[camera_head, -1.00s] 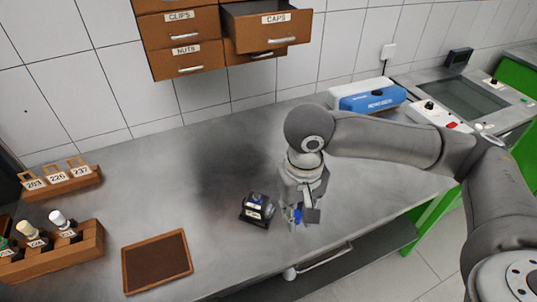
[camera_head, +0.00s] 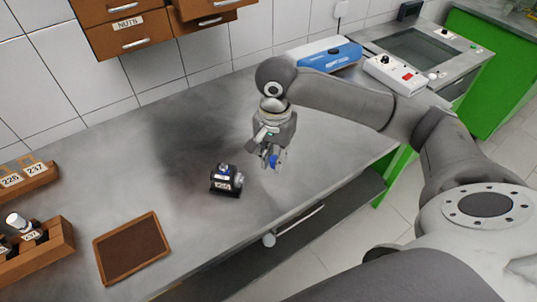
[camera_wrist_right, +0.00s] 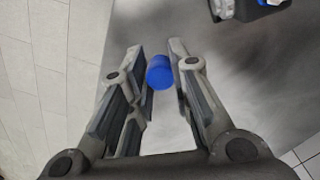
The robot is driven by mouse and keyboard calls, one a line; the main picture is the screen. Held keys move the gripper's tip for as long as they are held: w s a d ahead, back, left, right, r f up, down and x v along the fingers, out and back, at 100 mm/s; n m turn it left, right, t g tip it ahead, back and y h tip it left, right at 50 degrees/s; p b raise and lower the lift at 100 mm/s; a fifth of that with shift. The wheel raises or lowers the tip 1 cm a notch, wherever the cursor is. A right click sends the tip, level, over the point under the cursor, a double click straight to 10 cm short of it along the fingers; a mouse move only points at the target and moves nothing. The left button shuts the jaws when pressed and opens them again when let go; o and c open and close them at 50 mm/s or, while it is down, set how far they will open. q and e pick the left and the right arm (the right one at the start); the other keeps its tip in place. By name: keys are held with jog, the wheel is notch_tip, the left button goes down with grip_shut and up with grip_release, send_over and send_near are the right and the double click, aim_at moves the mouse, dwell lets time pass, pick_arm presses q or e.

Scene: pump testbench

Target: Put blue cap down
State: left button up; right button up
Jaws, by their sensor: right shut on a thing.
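The blue cap (camera_head: 273,161) is a small round blue piece between the fingertips of my right gripper (camera_head: 269,163), which is shut on it. In the right wrist view the cap (camera_wrist_right: 160,72) sits between the two finger pads, near their tips. The gripper points down over the grey table, to the right of a small dark pump part (camera_head: 226,180) with a white label, and apart from it. The cap's height above the table is hard to tell. My left gripper is not in view.
A brown tray (camera_head: 98,252) lies at the front left of the grey table (camera_head: 300,180). Wooden racks (camera_head: 60,239) stand at the far left. Brown drawers (camera_head: 128,36) hang on the wall. A blue and white device (camera_head: 333,60) stands at the back. The table's middle is clear.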

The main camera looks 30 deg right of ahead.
jog(key=w+d+f, duration=0.1)
jog(key=w+f, duration=0.1)
jog(key=w+d+f, duration=0.1)
jog(key=w+f, duration=0.1)
jog(key=w+d+f+p, duration=0.1)
jog(key=w+f, duration=0.1)
jog(key=shift+w+d+f, duration=0.1)
jog(key=shift+w+d, duration=0.25)
jog(key=shift+w+d+f, duration=0.25)
jog(key=shift+w+f, duration=0.2)
jog(key=shift+f, duration=0.25)
jog(key=shift+w+d+f+p, duration=0.1)
jog(key=shift+f+p, duration=0.5)
jog(key=shift+f, duration=1)
jog(key=o, duration=0.7)
jog(key=shift+f, duration=0.15)
